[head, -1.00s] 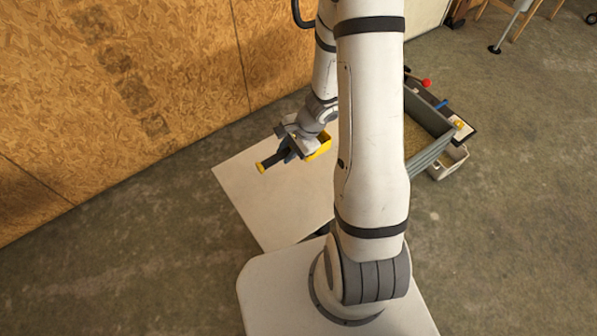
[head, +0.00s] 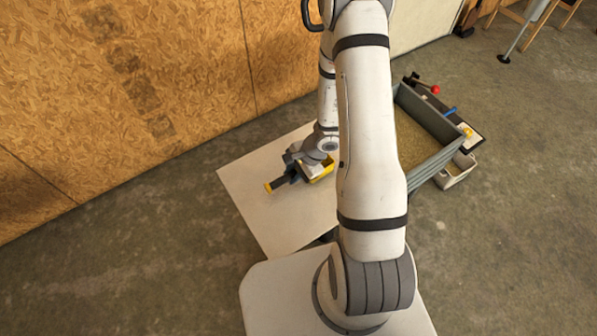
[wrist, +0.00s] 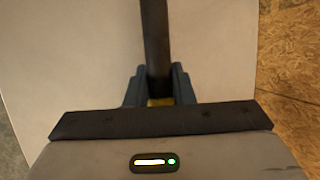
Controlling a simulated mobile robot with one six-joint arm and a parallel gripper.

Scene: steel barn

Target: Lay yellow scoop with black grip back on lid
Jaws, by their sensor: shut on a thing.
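The yellow scoop with the black grip (head: 268,187) is held by my gripper (head: 292,171) over the pale lid (head: 270,228). The grip's yellow end points to the lower left in the head view, and part of the yellow scoop body (head: 322,171) shows to the right of the gripper. In the wrist view my gripper (wrist: 159,88) is shut on the black grip (wrist: 154,40), with the pale lid surface (wrist: 70,60) behind it. The scoop looks low over the lid; I cannot tell whether it touches.
A grey bin (head: 448,153) with grainy contents stands right of my arm. A small whitish container (head: 458,172) and a dark board with a red knob (head: 435,89) are beside it. A wooden panel wall (head: 120,100) runs close behind the lid. Open concrete floor lies at left.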

